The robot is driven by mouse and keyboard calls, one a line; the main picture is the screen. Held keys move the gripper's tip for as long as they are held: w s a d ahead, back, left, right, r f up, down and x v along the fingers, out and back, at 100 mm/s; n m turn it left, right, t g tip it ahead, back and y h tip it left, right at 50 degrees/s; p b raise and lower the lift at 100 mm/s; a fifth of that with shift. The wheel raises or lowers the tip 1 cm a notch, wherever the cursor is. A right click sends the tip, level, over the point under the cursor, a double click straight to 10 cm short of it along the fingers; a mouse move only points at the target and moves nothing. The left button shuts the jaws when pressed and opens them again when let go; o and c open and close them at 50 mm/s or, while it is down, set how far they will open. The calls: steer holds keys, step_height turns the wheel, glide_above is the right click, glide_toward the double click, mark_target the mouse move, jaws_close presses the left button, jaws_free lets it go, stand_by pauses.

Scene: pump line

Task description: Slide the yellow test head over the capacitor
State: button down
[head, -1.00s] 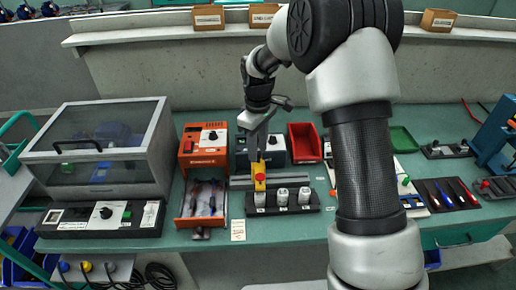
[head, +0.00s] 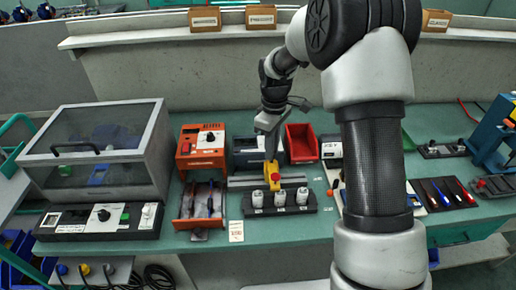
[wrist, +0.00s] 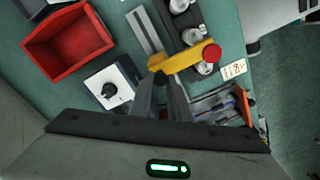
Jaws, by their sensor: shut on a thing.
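The yellow test head (head: 273,173), with a red knob on its end, is held by my gripper (head: 270,150). In the wrist view the yellow test head (wrist: 184,57) extends from my shut fingertips (wrist: 165,82) toward the capacitors. Three pale capacitors stand upright in a black holder (head: 268,210): left (head: 257,199), middle (head: 279,198) and right (head: 302,196). In the head view the red knob appears just behind the middle capacitor. In the wrist view the head partly covers the row near the left capacitor (wrist: 205,69). Its underside is hidden.
A metal rail (head: 240,183) lies behind the holder. A red bin (head: 301,143) and a black-and-white knob box (wrist: 110,88) stand behind. An orange tray (head: 200,205) with tools is left. A small tag (head: 236,231) lies in front. Bare bench shows in front of the holder.

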steer(key=shift+d, duration=1)
steer(key=c, duration=1.7)
jaws_free()
steer(key=shift+o, duration=0.2)
step_height(320, 180, up, 18)
steer(key=p, duration=0.1)
steer(key=shift+f, duration=0.25)
